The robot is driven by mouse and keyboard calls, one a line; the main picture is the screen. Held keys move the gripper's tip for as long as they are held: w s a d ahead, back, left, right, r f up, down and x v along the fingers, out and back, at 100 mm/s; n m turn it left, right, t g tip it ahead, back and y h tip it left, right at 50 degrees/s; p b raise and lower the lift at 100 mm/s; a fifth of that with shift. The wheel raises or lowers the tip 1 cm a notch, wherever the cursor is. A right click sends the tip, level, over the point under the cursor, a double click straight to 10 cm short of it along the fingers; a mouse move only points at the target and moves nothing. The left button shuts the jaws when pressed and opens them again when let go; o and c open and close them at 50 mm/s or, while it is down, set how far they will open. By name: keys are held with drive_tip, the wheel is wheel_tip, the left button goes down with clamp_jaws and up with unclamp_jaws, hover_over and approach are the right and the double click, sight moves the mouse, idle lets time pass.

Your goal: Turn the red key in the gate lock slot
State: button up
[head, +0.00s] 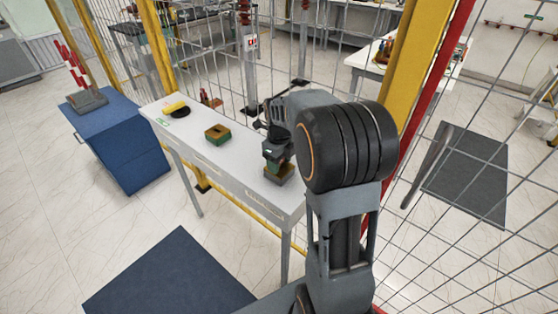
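My arm reaches over a long white table (230,163) in the head view. My gripper (277,160) points down at the table's near right part. Just below it is a small brown and dark block (279,174). I cannot tell whether the gripper touches it, and its fingers are too small and hidden to read. No red key can be made out. The fence gate has a yellow post (407,60), a red post (440,55) and a grey handle (427,167). No lock slot can be made out, and my arm covers part of the gate.
A blue cabinet (120,140) with red-and-white posts is at the left. A dark blue mat (170,280) lies on the floor in front.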

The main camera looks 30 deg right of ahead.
drive_tip(key=o, duration=0.3)
drive_tip(key=shift+o, duration=0.2)
wheel_tip(320, 180, up, 14)
idle(0.5)
